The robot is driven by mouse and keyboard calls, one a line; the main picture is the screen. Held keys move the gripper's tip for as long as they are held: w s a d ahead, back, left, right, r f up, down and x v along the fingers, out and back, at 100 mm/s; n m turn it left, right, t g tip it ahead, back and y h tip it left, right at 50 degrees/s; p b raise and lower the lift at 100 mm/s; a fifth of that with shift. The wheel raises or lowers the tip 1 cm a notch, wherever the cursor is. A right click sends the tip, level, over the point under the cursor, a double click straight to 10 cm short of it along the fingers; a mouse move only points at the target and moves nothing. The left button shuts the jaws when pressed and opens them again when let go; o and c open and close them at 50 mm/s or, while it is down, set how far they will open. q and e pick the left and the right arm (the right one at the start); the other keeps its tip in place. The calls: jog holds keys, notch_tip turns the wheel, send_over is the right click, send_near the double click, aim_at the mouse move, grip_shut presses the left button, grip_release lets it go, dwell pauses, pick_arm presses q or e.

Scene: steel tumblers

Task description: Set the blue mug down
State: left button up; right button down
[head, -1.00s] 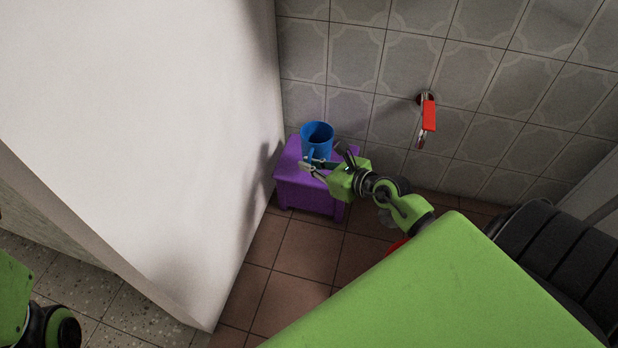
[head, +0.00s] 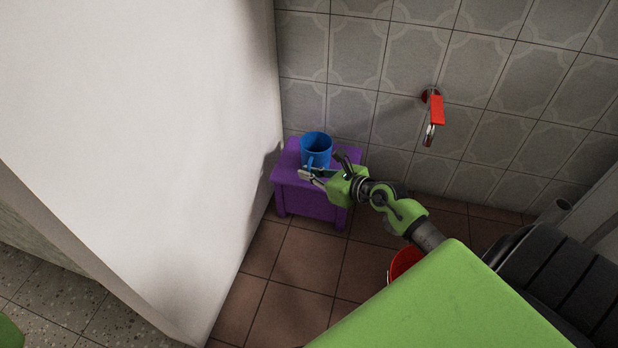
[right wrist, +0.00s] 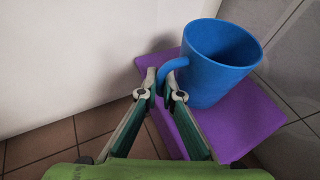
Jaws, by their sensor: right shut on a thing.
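The blue mug (head: 316,150) is upright at the top of the purple stool (head: 284,175), against the white wall's corner side. It also shows large in the right wrist view (right wrist: 214,72), its open rim up and the purple top (right wrist: 232,125) under it. I cannot tell for sure whether its base touches the stool. My right gripper (head: 318,170) is shut on the mug's handle; in the right wrist view its fingertips (right wrist: 162,82) lie on either side of the handle. My left gripper is not in view.
A white wall or panel (head: 140,120) stands close on the left of the stool. A tiled wall (head: 400,60) with a red-handled tap (head: 436,112) is behind. A red bucket (head: 402,262) is partly hidden below my right arm. Brown tiled floor (head: 290,270) is clear in front.

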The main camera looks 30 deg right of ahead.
jog(key=c, duration=2.2)
grip_release()
jog(key=shift+f, duration=0.15)
